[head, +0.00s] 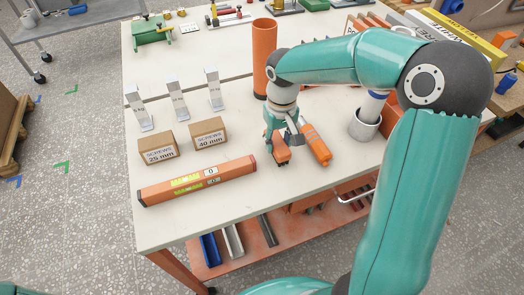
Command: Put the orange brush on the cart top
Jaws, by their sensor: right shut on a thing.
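My right gripper (280,141) is low over the middle of the worktable, pointing down. Another orange part (281,154) shows below the fingers, and the grip hides how the parts join. No bristles can be made out, so I cannot tell whether this is the orange brush. Whether it touches the table is unclear. A grey metal cart (84,14) stands at the upper left, only partly in view. My left gripper is not in view.
An orange spirit level (198,181) and two screw boxes (158,147) (208,133) lie left of the gripper. Three metal brackets (177,100) stand behind them. An orange tube (263,58) stands behind the gripper. A pale cup (365,125) is to the right.

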